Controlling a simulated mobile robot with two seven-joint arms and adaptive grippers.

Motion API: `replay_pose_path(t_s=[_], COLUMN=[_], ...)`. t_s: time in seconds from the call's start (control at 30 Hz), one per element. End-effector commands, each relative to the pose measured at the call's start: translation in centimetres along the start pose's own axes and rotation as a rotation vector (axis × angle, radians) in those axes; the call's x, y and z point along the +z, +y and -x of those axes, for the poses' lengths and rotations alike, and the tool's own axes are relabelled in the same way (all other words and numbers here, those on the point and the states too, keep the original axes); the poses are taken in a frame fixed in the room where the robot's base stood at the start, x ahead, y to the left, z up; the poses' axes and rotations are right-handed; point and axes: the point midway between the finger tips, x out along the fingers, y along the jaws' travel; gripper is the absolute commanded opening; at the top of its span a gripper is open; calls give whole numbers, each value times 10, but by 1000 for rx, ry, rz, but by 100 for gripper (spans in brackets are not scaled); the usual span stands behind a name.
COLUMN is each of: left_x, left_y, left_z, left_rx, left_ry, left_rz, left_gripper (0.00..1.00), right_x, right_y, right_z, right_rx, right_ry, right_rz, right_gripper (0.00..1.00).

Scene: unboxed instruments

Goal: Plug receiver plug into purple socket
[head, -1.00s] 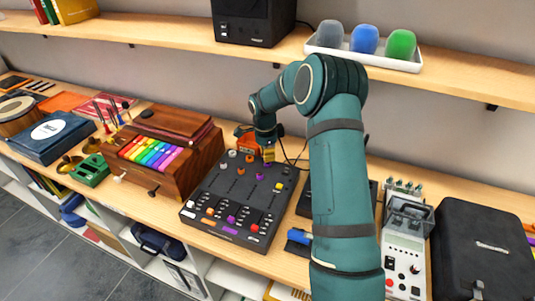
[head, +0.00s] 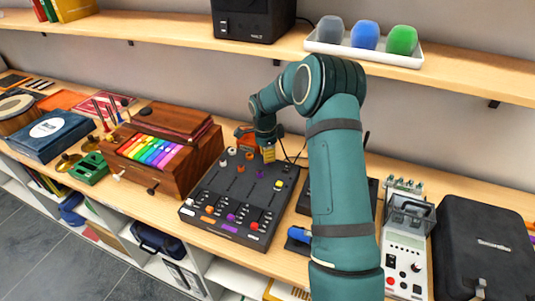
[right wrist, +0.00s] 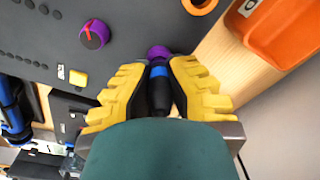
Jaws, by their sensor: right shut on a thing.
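My right gripper (head: 269,157) is at the back right part of the black mixer (head: 214,190). In the right wrist view its yellow fingers (right wrist: 160,85) are shut on the receiver plug (right wrist: 159,90), a dark plug with a blue band. The plug's front end is at the purple socket (right wrist: 158,52), which shows as a purple ring just beyond the fingertips. The plug looks lined up with the ring, but I cannot tell how deep it sits. In the head view the gripper hides the plug and socket. My left gripper is not in view.
An orange socket (right wrist: 199,4) and an orange box (right wrist: 275,30) are near the fingers. A purple knob (right wrist: 94,34) and a yellow button (right wrist: 78,78) stand on the panel. A wooden instrument with rainbow keys (head: 153,150) is left of the mixer. A shelf (head: 455,76) runs above.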

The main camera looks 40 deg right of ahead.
Motion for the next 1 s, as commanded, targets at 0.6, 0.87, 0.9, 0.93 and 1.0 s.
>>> replay_pose_path(t_s=[0.6,0.87,0.9,0.93,1.0], left_x=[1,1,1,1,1], left_y=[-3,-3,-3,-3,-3], left_z=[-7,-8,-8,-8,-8], left_rx=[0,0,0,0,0], left_ry=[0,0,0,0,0], left_rz=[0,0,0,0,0], left_gripper=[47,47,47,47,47], right_x=[1,1,1,1,1], right_y=[0,1,1,1,1], right_z=[-11,-13,-13,-13,-13], right_rx=[0,3,3,4,3], right_ry=[-1,0,0,0,0], right_rz=[1,1,1,1,1], right_gripper=[0,0,0,24,39])
